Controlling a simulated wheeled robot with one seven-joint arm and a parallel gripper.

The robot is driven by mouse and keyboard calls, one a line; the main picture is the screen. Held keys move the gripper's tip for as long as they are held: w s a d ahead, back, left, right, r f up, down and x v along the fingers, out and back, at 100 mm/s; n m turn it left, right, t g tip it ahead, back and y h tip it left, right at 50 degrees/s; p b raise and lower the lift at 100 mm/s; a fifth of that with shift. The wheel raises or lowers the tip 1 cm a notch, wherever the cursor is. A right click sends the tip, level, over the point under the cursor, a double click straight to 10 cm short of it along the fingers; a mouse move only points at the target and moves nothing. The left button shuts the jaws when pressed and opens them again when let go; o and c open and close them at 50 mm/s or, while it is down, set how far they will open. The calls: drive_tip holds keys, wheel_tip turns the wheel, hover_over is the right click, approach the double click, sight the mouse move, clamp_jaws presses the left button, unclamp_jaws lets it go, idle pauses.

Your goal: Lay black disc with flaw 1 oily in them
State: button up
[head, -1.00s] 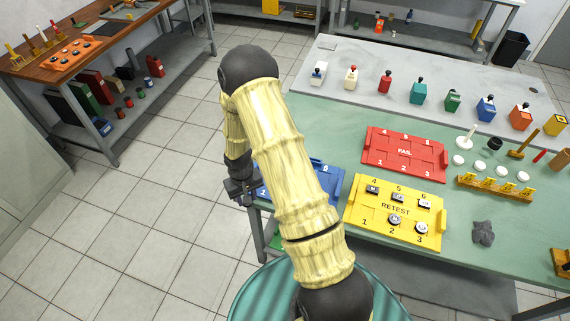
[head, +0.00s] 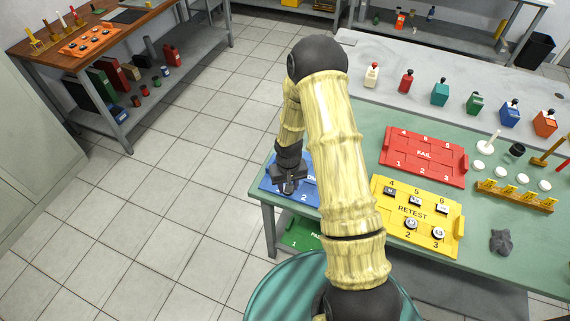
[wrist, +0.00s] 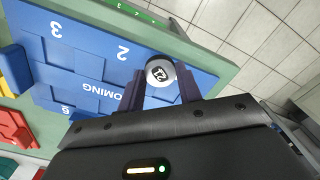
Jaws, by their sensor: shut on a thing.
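My gripper (head: 289,188) is over the blue tray (head: 268,182), near its slots 1 and 2. In the wrist view its dark fingers (wrist: 160,88) are shut on a small round disc (wrist: 160,72), with a pale face and a black label that seems to read 21. The disc is by the edge of the blue tray (wrist: 75,62); whether it touches the tray I cannot tell. The yellow RETEST tray (head: 378,215) holds several small pieces with pale and black parts, in slots 4, 5, 6, 2 and 3. Their flaw marks are too small to read.
The red FAIL tray (head: 424,170) looks empty. A green tray (head: 302,232) shows below the blue one.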

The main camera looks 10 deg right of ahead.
drive_tip(key=w+n+p, duration=0.1)
drive_tip(key=w+r+n+p, duration=0.1)
drive_tip(key=w+n, duration=0.1)
drive_tip(key=w+r+n+p, duration=0.1)
drive_tip(key=w+n, duration=0.1)
drive_tip(key=shift+r, duration=0.25)
drive_tip(key=shift+w+r+n+p, duration=0.25)
drive_tip(key=shift+w+n+p, duration=0.25)
drive_tip(key=shift+w+n, duration=0.35)
drive_tip(key=shift+s, duration=0.1)
drive_tip(key=shift+f, duration=0.1)
drive_tip(key=shift+f+b, duration=2.05)
drive_tip(key=shift+f, duration=0.7)
drive_tip(key=shift+f, duration=0.15)
drive_tip(key=o, duration=1)
drive_tip(key=shift+c, duration=0.4)
